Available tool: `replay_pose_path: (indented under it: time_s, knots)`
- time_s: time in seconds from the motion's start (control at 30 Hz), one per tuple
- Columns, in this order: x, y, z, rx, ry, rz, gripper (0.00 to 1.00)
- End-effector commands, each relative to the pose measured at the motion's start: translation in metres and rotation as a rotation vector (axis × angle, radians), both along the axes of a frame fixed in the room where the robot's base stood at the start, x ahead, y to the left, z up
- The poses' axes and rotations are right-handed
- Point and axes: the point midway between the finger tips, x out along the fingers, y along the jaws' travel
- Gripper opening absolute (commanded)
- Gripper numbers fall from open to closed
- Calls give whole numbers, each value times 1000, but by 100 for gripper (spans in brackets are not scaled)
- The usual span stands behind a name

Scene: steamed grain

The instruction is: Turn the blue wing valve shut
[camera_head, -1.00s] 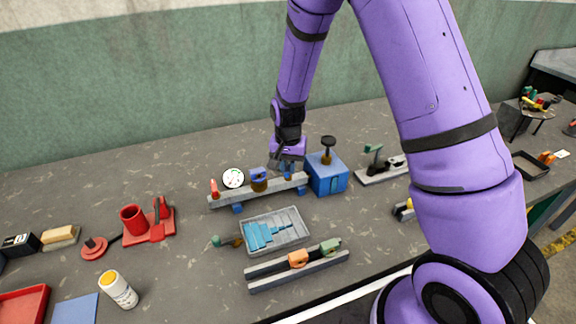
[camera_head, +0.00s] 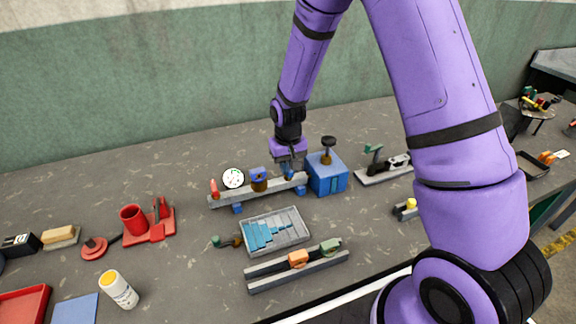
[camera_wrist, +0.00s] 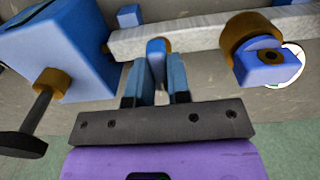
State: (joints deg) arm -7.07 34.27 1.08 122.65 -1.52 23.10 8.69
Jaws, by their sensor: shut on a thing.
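The blue wing valve (camera_wrist: 157,46) sits on a brass fitting on a grey rail (camera_wrist: 185,38). It stands between my fingers in the wrist view, and its lower part is hidden by them. My gripper (camera_wrist: 156,78) is shut on the wing, with one dark blue finger on each side. In the head view my gripper (camera_head: 287,163) reaches down to the right end of the rail (camera_head: 235,197), and the valve (camera_head: 289,174) is partly hidden there.
Right beside the valve in the head view is a blue box (camera_head: 327,178) with a black knob (camera_head: 328,142). A blue-topped brass fitting (camera_head: 258,180), a white gauge (camera_head: 233,178) and a red handle (camera_head: 214,187) are left along the rail. A grey tray (camera_head: 290,232) lies in front.

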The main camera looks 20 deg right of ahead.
Motion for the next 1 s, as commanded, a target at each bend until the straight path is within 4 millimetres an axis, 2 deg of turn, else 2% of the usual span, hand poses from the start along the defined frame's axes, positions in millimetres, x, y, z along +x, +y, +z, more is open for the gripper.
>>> replay_pose_path:
  time_s: [0.37,0.4,0.47,0.5,0.8,1.0]
  knots:
    - [1,0,0,0,-2,6,0]
    - [1,0,0,0,-2,6,27]
    - [1,0,0,0,-2,5,40]
    - [0,0,0,0,-1,5,43]
    - [0,0,2,0,-1,4,43]
    - [1,0,25,0,-4,4,43]
